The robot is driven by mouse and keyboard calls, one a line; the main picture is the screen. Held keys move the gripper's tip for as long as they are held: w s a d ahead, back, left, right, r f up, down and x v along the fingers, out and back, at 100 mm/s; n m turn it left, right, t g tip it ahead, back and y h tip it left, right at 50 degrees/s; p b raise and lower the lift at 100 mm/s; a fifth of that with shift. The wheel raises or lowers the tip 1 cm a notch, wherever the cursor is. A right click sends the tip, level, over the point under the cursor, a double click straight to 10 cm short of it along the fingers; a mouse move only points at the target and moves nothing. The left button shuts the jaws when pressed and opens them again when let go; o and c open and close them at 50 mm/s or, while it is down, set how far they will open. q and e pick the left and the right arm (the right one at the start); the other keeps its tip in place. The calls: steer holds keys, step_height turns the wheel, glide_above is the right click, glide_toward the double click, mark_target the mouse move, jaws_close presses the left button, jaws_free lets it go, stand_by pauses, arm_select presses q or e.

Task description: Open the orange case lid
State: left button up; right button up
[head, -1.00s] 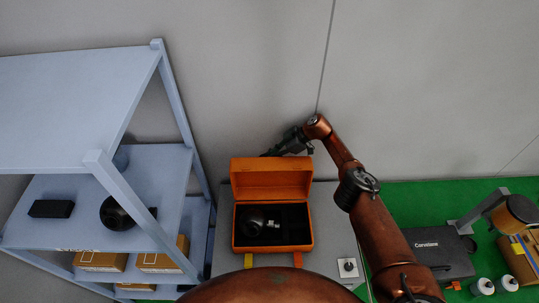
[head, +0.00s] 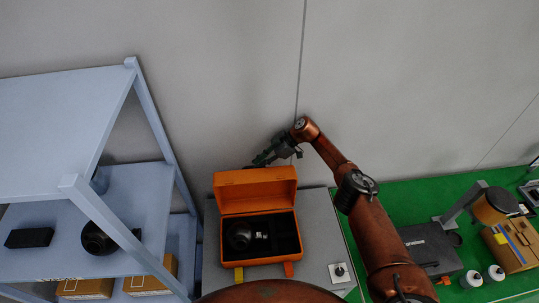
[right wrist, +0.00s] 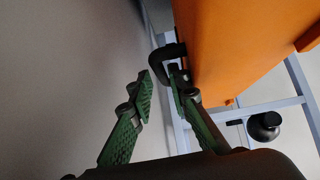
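The orange case (head: 228,262) stands on a grey table, with its lid (head: 256,188) raised at the back. Inside lies a dark round device (head: 240,236) with a small light-coloured part, in a dark lining. My right gripper (head: 262,160) is behind the raised lid. In the right wrist view the lid (right wrist: 235,45) fills the upper right, and the green-padded fingers of my right gripper (right wrist: 160,82) are spread, with one finger close beside a black handle (right wrist: 168,58) at the lid. I cannot tell whether that finger touches it. My left gripper is not in view.
A light blue shelf unit (head: 60,130) stands at the left, holding a black box (head: 30,238) and a dark round object (head: 97,238). A small white plate with a black knob (head: 340,272) sits right of the case. A black case (head: 430,247) lies on green at the right.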

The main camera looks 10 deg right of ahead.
steer(key=v, duration=0.8)
steer(key=shift+r, duration=0.2)
steer(key=shift+d, duration=0.1)
